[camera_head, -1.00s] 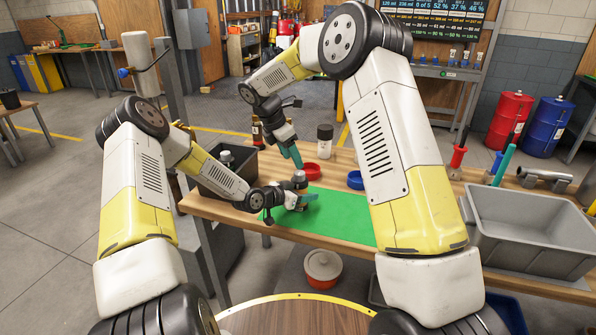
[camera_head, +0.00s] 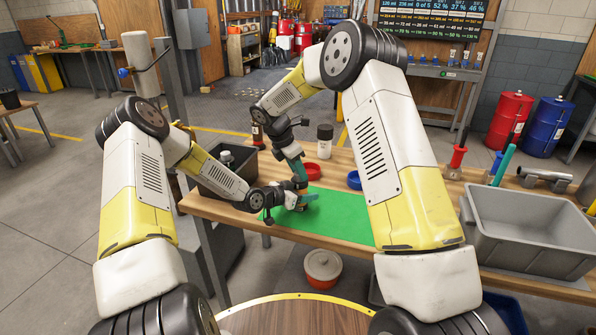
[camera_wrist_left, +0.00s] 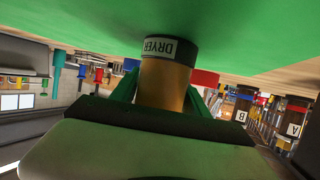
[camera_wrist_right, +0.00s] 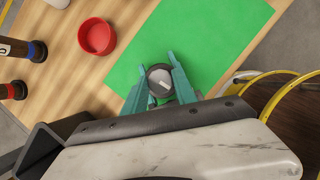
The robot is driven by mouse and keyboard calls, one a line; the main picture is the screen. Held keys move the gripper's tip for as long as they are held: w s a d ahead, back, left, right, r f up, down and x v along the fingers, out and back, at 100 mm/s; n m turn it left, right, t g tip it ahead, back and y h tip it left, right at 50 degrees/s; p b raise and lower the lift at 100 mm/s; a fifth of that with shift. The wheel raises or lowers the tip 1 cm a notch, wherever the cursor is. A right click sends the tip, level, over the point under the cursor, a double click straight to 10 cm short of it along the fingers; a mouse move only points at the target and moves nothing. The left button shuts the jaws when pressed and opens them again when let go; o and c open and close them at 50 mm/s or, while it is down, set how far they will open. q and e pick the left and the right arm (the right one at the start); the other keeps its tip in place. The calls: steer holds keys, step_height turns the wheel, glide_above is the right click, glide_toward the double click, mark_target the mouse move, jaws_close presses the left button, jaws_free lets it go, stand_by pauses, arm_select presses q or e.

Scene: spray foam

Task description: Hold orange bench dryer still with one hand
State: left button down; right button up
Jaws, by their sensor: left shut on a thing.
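The orange bench dryer (camera_wrist_left: 164,82), a small upright cylinder with a "DRYER" label and dark band, stands on the green mat (camera_head: 345,222). Contact there is unclear. In the head view the fingers mostly hide the dryer.
A red dish (camera_head: 310,170) and a blue dish (camera_head: 354,180) lie behind the mat. A dark-capped white jar (camera_head: 324,142) stands farther back. A dark bin (camera_head: 222,180) is at left, a grey bin (camera_head: 530,235) at right. The mat's right part is clear.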

jaws_close()
steer(key=shift+m, duration=0.3)
steer(key=m+g, duration=0.1)
steer(key=m, duration=0.2)
steer(key=shift+w+a+m+h, duration=0.1)
steer(key=shift+w+m+h, duration=0.05)
steer(key=shift+m+h, duration=0.25)
steer(key=m+g, duration=0.2)
steer(key=m, duration=0.2)
steer(key=shift+w+m, duration=0.15)
steer(key=shift+m, duration=0.15)
steer(key=m+g, duration=0.1)
steer(key=m, duration=0.3)
steer(key=shift+w+g+y, duration=0.1)
steer(key=shift+g+y, duration=0.3)
steer(key=shift+w+d+m+g+y, duration=0.1)
steer(key=shift+m+g+y, duration=0.2)
steer(key=shift+m, duration=0.95)
steer(key=shift+d+m+g+y, duration=0.1)
steer(key=shift+m+g+y, duration=0.2)
steer(key=shift+m, duration=0.95)
